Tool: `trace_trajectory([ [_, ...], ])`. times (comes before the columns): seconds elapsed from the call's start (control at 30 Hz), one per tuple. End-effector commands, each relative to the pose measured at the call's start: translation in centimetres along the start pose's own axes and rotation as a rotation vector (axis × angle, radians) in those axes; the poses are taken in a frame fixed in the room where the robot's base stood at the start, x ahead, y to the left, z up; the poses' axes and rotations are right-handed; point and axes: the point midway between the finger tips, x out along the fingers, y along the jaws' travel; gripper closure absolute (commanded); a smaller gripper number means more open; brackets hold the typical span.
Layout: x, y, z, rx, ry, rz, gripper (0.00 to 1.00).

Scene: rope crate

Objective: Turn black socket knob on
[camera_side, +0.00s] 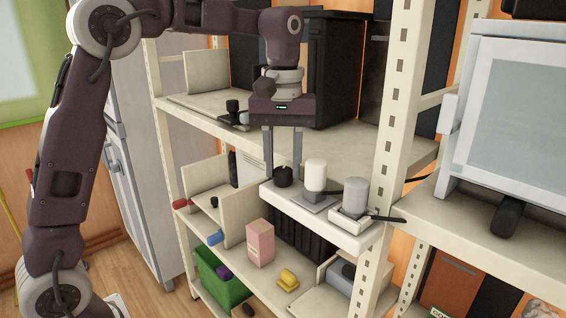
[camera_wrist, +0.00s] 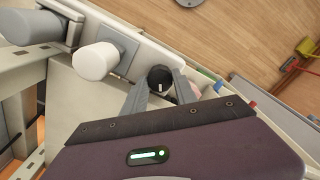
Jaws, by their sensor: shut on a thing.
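The black socket knob (camera_side: 283,176) sits at the left end of a white socket strip (camera_side: 345,238) on the shelf. In the wrist view the knob (camera_wrist: 159,79) is round, with a short white mark on its face. My gripper (camera_side: 282,172) points down from above, with one finger on each side of the knob. In the wrist view my gripper's fingertips (camera_wrist: 160,80) are at the knob's two sides, shut on it.
A perforated shelf post (camera_side: 396,110) rises right of the strip. A dark cable (camera_side: 388,218) leaves the right plug. Lower shelves hold a pink box (camera_side: 260,243), a yellow object (camera_side: 288,279) and a green crate (camera_side: 215,280). A white appliance (camera_side: 515,115) stands at right.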

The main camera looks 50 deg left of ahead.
Motion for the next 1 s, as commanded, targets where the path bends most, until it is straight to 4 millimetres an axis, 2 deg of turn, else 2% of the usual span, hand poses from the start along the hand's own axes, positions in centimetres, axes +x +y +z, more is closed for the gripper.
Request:
trace_trajectory([
  [0.37, -0.06, -0.01, -0.01, 0.079, 0.001, 0.000, 1.00],
  [1.0, -0.11, -0.04, -0.03, 0.643, 0.001, 0.001, 1.00],
])
